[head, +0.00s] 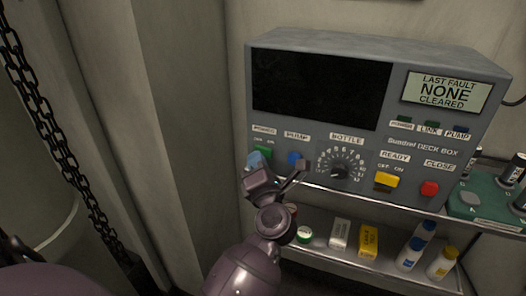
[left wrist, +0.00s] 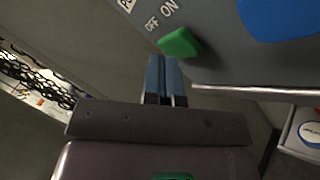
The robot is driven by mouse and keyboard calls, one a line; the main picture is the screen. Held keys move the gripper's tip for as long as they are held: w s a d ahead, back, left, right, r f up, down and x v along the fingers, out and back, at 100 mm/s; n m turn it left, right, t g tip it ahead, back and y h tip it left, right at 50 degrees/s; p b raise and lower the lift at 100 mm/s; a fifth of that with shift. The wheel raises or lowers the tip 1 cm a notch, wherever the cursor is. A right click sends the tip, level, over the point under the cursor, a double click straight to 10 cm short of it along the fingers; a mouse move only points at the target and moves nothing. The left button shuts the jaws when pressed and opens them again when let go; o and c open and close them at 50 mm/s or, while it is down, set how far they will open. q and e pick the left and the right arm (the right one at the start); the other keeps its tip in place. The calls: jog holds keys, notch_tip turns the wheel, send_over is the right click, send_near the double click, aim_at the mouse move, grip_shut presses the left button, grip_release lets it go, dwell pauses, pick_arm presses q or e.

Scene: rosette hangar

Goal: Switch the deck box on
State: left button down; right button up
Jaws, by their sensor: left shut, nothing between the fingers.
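The deck box (head: 392,118) is a grey cabinet on a metal shelf, with a large dark screen (head: 318,88) and a lit small display reading "LAST FAULT NONE CLEARED" (head: 446,92). Its green power switch (head: 263,152) sits under OFF and ON labels at the lower left of the front; I cannot tell its position. The switch also shows in the left wrist view (left wrist: 180,42). My left gripper (head: 254,160) is shut and empty, its blue fingertips just below and left of the switch, seemingly a little apart from it. My right gripper is out of view.
A blue pump button (head: 295,159), bottle dial (head: 340,168), yellow ready switch (head: 387,181) and red close button (head: 429,188) line the front. Boxes and bottles stand on the lower shelf (head: 340,262). A chain (head: 55,130) hangs at left.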

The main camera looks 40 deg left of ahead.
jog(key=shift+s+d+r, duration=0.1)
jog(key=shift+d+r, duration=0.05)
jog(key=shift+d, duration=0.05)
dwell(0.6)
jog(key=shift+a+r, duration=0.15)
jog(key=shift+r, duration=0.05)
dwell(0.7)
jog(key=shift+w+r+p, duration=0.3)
jog(key=shift+p, duration=0.15)
